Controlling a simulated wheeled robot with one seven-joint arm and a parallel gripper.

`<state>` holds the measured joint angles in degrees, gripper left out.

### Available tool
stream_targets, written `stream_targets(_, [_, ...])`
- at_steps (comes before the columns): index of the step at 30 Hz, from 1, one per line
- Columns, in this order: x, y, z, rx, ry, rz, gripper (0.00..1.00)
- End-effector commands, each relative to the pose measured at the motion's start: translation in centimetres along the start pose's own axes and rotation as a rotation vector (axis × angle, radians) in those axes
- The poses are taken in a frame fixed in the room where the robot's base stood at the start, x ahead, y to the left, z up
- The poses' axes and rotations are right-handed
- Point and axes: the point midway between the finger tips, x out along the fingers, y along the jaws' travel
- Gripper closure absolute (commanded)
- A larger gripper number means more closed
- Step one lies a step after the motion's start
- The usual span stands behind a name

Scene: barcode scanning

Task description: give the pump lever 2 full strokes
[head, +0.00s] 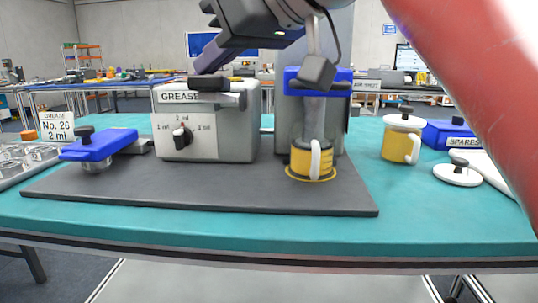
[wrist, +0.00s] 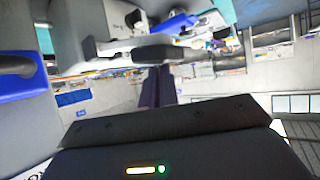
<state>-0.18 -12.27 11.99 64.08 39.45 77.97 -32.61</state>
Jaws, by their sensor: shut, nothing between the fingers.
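The pale grey box marked GREASE (head: 207,130) stands on the dark mat, with a dial on its front. A black lever bar (head: 208,82) lies roughly level across its top; the bar also shows in the wrist view (wrist: 165,53). My gripper (head: 203,68) is shut and empty, its purple fingers slanting down to just above or against the bar. In the wrist view my fingers (wrist: 157,85) end at the bar's edge. I cannot tell whether they touch it.
A grey machine with a blue top (head: 300,82) stands right of the box, with a yellow mug (head: 302,158) under it. A blue-handled tool (head: 98,146) lies left. A card (head: 57,133) reads "No. 26, 2 ml". A lidded yellow mug (head: 398,145) stands right. The mat's front is clear.

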Motion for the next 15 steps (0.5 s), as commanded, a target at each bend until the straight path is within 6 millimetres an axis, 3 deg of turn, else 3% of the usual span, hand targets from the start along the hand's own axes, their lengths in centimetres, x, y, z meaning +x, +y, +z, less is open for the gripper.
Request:
stream_targets(1, [0.6, 0.2, 0.9, 0.004, -0.006, 0.000, 1.00])
stream_targets(15, [2.6, 0.3, 4.3, 0.005, -0.008, 0.001, 1.00])
